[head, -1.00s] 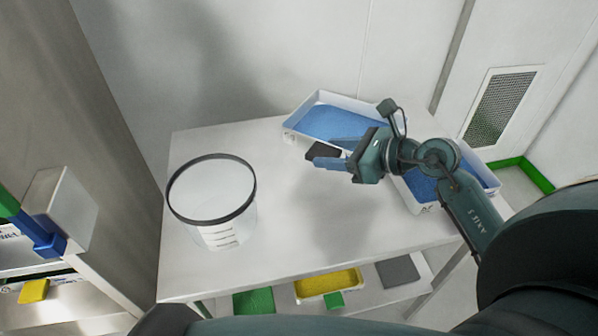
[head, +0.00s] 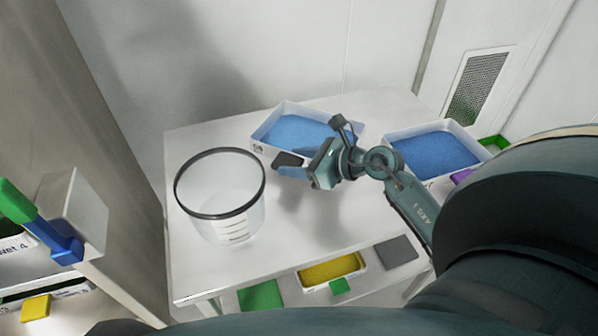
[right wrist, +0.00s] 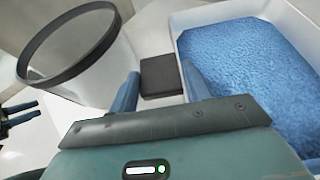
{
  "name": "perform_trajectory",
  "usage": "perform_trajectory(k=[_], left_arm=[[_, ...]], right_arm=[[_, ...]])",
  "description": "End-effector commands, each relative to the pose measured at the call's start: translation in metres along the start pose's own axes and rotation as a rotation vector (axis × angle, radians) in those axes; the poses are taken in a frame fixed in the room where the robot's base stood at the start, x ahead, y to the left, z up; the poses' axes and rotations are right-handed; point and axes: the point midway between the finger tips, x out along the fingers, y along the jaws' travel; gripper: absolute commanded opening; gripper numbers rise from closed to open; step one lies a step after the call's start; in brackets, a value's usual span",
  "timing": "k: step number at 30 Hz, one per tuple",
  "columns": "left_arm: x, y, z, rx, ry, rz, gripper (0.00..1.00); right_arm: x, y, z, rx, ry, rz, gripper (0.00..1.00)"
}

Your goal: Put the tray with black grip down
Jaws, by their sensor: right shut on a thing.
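The tray with black grip (head: 257,146) is a white tray of blue granules at the back of the white table. Its black grip (head: 288,159) points toward the bucket side. My right gripper (head: 293,167) is shut on this grip. In the right wrist view the dark grip (right wrist: 161,77) sits between the two blue fingers, with the tray (right wrist: 183,22) to the right. I cannot tell whether the tray's underside touches the table. My left gripper (right wrist: 20,113) shows only at the left edge of the right wrist view, fingers apart and empty.
A clear bucket with a black rim (head: 220,210) stands left on the table (head: 300,235). A second white tray of blue granules (head: 388,133) with a purple part (head: 461,176) is at the right. The table's front middle is clear. A lower shelf holds a yellow-filled tray (head: 331,270).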

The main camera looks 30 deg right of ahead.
Motion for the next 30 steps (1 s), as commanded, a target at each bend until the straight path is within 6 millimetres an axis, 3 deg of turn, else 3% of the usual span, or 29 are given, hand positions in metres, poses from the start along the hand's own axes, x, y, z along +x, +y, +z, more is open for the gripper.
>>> perform_trajectory(k=[9,21,22,30], left_arm=[[0.001,0.001,-0.003,0.002,0.014,0.004,0.36],[0.002,0.002,0.0,0.004,0.015,0.007,0.36],[0.002,0.002,0.0,0.005,0.015,0.007,0.36],[0.002,0.002,-0.001,0.006,0.014,0.008,0.36]], right_arm=[[0.015,0.0,-0.034,-0.001,-0.003,-0.001,0.15],[0.017,0.0,-0.039,-0.004,-0.002,-0.001,0.15],[0.017,0.0,-0.041,-0.001,0.001,0.0,0.49],[0.016,0.0,-0.039,-0.001,0.0,0.0,0.7]])
